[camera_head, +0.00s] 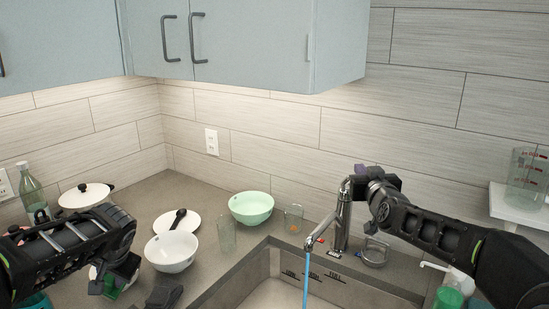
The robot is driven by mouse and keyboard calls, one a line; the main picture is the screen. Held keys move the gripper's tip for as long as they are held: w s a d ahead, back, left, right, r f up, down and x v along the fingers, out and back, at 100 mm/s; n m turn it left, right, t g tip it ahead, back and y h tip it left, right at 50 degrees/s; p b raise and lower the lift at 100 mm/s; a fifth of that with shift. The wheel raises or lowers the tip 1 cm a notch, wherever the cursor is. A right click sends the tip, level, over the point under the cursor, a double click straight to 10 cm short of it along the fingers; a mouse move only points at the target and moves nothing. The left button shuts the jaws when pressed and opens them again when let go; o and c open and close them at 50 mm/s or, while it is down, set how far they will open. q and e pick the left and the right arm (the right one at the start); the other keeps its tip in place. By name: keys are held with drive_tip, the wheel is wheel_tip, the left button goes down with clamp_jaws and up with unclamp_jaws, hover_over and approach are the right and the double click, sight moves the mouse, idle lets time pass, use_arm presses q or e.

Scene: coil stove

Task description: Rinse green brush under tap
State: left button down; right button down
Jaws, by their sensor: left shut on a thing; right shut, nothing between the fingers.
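The tap (343,222) stands behind the sink (335,284), and a blue stream of water (306,278) falls from its spout into the basin. My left gripper (114,283) is at the lower left, over the counter. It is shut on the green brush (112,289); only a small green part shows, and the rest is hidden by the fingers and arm. The brush is well left of the water. My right gripper (364,177) is shut and empty at the top of the tap, by its handle. I cannot tell whether it touches the tap.
A white bowl (171,252), a mint bowl (251,206), a white plate (188,226) and two glasses (227,236) stand left of the sink. A measuring jug (525,178) stands at right. Cabinets (245,45) hang above.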

drive_tip(key=shift+f, duration=0.1)
